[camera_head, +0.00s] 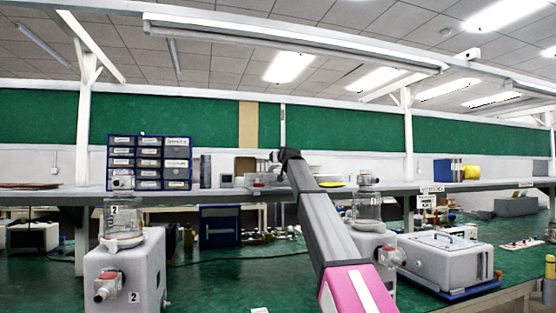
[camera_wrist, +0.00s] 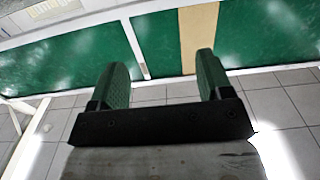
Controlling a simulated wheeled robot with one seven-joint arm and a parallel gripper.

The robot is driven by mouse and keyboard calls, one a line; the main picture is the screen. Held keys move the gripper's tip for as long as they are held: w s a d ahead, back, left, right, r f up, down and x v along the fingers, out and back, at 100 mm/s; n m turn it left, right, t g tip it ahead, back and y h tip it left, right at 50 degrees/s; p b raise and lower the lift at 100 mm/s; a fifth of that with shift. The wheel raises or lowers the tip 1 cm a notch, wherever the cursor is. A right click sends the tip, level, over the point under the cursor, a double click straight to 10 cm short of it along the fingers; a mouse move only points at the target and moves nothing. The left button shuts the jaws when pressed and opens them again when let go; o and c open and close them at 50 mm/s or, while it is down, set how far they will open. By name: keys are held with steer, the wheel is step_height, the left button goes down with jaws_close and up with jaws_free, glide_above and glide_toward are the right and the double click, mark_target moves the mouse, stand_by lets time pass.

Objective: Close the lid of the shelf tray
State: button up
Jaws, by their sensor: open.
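A small clear tray (camera_head: 262,181) with something reddish in it sits on the long shelf, just left of my arm's far end. A dark upright panel (camera_head: 244,166) stands at its back left; I cannot tell whether it is the tray's raised lid. My gripper (camera_wrist: 162,62) is open, with two green-padded fingers wide apart and nothing between them. In the head view my arm's end is just above and right of the tray, and the fingers are hard to make out. The wrist view shows no tray or lid.
A drawer cabinet (camera_head: 149,162) stands left on the shelf (camera_head: 225,190). A yellow plate (camera_head: 331,184) lies right of my arm. Pump units with glass jars, left (camera_head: 125,270) and right (camera_head: 367,242), stand in front. A grey lidded box (camera_head: 438,262) is at lower right.

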steer(key=v, duration=0.9)
